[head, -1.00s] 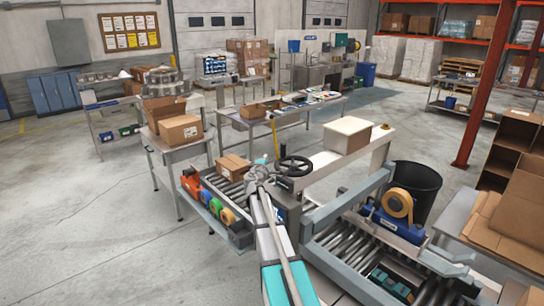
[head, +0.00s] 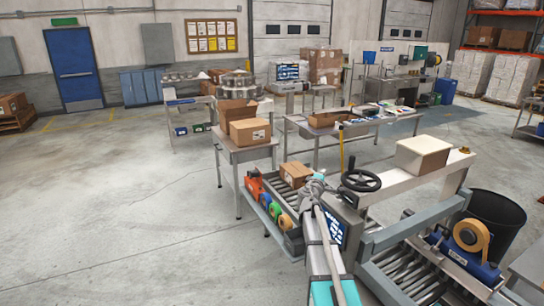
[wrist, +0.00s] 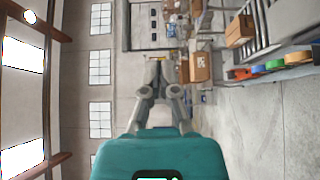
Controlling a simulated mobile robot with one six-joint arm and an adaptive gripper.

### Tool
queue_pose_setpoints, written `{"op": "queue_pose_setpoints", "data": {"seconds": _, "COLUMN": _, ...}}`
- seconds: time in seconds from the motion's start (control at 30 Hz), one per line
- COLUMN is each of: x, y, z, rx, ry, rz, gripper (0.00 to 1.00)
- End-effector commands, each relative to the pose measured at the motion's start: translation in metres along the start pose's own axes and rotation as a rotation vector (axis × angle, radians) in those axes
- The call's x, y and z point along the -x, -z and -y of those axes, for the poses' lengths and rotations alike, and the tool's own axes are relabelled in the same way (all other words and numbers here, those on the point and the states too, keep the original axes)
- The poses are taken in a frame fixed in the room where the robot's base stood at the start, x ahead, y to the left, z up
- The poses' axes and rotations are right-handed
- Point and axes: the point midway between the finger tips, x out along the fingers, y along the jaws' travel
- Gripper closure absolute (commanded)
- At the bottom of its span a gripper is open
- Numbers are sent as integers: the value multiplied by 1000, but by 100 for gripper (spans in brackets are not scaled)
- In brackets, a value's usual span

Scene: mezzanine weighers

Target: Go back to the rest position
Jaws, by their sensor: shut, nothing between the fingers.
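My gripper shows in the wrist view (wrist: 158,72), its two fingers brought together in front of the teal wrist housing, with nothing between them. In the head view my gripper (head: 312,184) is at the far end of my outstretched arm, in front of the roller conveyor and just right of a small carton (head: 296,174) in the picture. I cannot tell its exact height above the conveyor; no contact is visible.
A black handwheel (head: 361,181) is right of my gripper. Coloured tape rolls (head: 276,209) line the conveyor's side. A steel table (head: 236,156) bears cartons (head: 250,132). A tape dispenser (head: 470,238) and black bin (head: 497,219) stand right. The floor at left (head: 110,210) is clear.

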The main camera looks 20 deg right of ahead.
Motion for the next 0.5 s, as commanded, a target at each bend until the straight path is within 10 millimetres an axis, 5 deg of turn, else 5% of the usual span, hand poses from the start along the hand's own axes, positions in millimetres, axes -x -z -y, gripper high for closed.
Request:
{"op": "queue_pose_setpoints", "data": {"seconds": 0.27, "x": 9, "y": -2, "z": 12, "rx": -36, "ry": 19, "rz": 20, "gripper": 100}}
{"op": "queue_pose_setpoints", "data": {"seconds": 0.5, "x": 46, "y": -9, "z": 63, "rx": -194, "ry": 123, "rz": 118, "gripper": 100}}
